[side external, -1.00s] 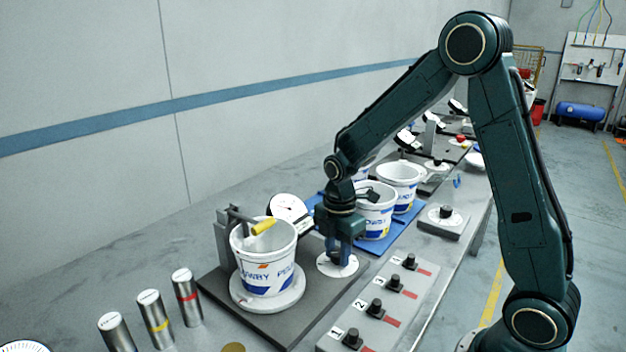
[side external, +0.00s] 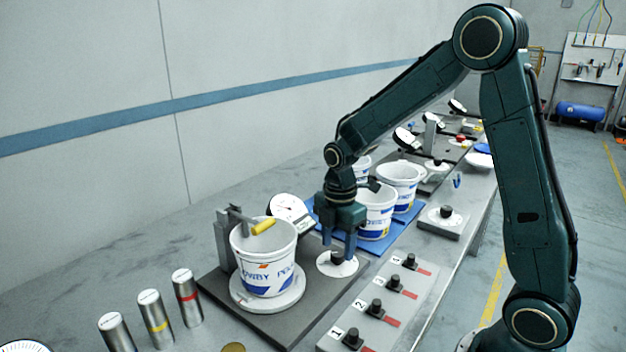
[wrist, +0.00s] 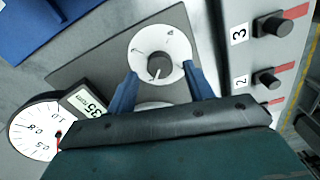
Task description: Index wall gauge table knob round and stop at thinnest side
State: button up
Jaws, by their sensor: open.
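The gauge table knob (side external: 337,257) is a small black knob on a white dial disc (side external: 322,268). In the wrist view the knob (wrist: 159,66) shows between the fingers, with marks on its disc. My gripper (side external: 338,244) is open above the knob, its fingers apart and not visibly touching it. A white printed bucket (side external: 262,268) stands on the white round turntable (side external: 270,301), with a yellow-tipped arm over its rim. The dial gauge (side external: 288,208) stands behind it. In the wrist view its readout (wrist: 86,102) shows digits like 35, partly hidden.
A panel of numbered black knobs (side external: 376,306) lies at the right front. Three steel cylinders (side external: 153,318) stand at the left front. More buckets (side external: 377,208) stand on a blue mat behind my gripper. Another knob on a grey block (side external: 446,212) is farther right.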

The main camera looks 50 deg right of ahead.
aim_at(337, 253)
notch_tip(337, 253, up, 11)
jog(key=shift+r, duration=0.2)
dwell(0.3)
jog(key=s+a+r+m+t, duration=0.2)
jog(key=s+m, duration=0.6)
jog(key=s, duration=0.2)
jog(key=s+a+r+m+t, duration=0.3)
jog(key=s+m, duration=0.4)
jog(key=s, duration=0.2)
jog(key=shift+s+a+m+t, duration=0.2)
jog(key=shift+s+m+t, duration=0.1)
jog(key=shift+s+m, duration=0.1)
